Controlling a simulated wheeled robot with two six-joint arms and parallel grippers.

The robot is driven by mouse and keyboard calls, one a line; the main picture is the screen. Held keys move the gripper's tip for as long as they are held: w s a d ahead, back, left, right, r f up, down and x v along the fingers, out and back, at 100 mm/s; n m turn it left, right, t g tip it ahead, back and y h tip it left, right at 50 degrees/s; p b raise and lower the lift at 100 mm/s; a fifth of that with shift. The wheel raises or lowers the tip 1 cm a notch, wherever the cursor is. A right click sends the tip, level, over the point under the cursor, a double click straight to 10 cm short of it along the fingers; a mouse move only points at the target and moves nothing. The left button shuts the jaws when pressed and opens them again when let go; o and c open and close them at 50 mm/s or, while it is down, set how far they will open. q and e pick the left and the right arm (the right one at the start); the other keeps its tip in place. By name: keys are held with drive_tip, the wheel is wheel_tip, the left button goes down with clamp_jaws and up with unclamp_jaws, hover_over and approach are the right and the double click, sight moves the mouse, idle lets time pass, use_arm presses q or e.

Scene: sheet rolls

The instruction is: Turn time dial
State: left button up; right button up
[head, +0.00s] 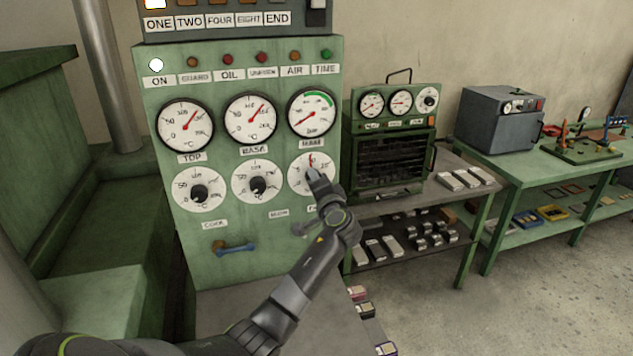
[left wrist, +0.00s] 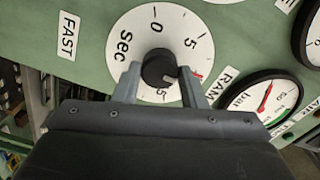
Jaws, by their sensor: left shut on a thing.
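The time dial is a round white dial (head: 298,180) at the right end of the lower row on the green panel. In the left wrist view the dial (left wrist: 125,40) carries the word "sec" and numbers around a black knob (left wrist: 158,66). My left gripper (left wrist: 160,78) has one grey finger on each side of this knob and is shut on it. In the head view my left gripper (head: 318,180) covers the lower right of the dial and its knob. A red mark shows at the dial's top. My right gripper is not in view.
Two similar dials, a left one (head: 200,205) and a middle one (head: 238,180), sit beside it. Three gauges with red needles are above, including the right gauge (head: 311,108). A blue-handled lever (head: 238,247) sticks out below. A small oven (head: 390,150) stands to the right.

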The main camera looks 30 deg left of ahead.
use_arm(q)
drive_tip(key=shift+f+m, duration=0.1)
drive_tip(key=shift+m, duration=0.4)
drive_tip(key=o, duration=1)
drive_tip(key=shift+d, duration=0.15)
drive_tip(key=shift+b+v, duration=3.05)
drive_tip(key=shift+v, duration=5.6)
